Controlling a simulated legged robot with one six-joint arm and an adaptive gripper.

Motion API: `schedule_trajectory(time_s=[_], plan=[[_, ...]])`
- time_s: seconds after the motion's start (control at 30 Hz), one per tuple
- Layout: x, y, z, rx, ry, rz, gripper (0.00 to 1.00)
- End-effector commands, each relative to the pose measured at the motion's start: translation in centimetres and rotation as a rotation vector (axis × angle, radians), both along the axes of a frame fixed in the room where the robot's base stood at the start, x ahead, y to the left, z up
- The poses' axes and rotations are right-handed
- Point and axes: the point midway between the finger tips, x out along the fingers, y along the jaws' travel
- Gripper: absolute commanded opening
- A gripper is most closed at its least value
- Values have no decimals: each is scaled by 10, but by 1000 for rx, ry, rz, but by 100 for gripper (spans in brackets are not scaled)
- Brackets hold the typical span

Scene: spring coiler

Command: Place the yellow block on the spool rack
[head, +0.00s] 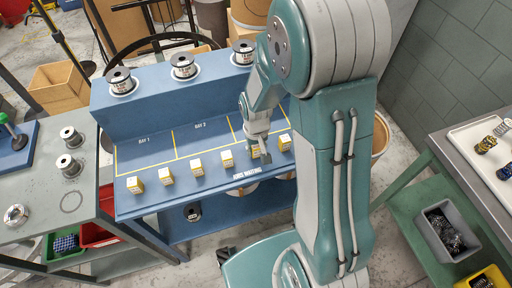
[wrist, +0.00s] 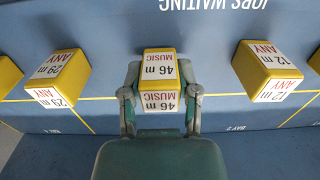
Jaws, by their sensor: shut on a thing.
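My gripper (head: 261,153) is over the front row of the blue spool rack (head: 150,122), near the right end. In the wrist view its two fingers (wrist: 160,92) are shut on the sides of a yellow block (wrist: 159,68) with white labels reading "46 m MUSIC". I cannot tell whether this block touches the surface or is just above it. Other yellow blocks stand in the same row, such as one on the left (wrist: 58,78) reading "29 m ANY" and one on the right (wrist: 264,70) reading "12 m ANY". My arm hides the rack's right part.
Wire spools (head: 184,67) stand on the rack's raised back step. Yellow lines mark off bays with "BAY 1" and "BAY 2" lettering; their visible floor is clear. A grey table (head: 40,205) is at left, and a bench with a white tray (head: 480,135) is at right.

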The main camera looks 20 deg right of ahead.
Motion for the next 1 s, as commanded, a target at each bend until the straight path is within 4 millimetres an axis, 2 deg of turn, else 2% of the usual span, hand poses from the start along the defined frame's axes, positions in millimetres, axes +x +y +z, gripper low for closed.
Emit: schedule_trajectory(time_s=[0.2, 0.23, 0.27, 0.3, 0.33, 0.77, 0.87, 1.0], plan=[[0, 0, -3, 0, 0, 0, 0], [0, 0, -4, 0, 0, 0, 46], [0, 0, -4, 0, 0, 0, 59], [0, 0, -3, 0, 0, 0, 77], [0, 0, -3, 0, 0, 0, 81], [0, 0, 0, 0, -1, 0, 81], [2, 0, 10, 0, -5, 0, 81], [2, 0, 36, 0, -7, 0, 81]])
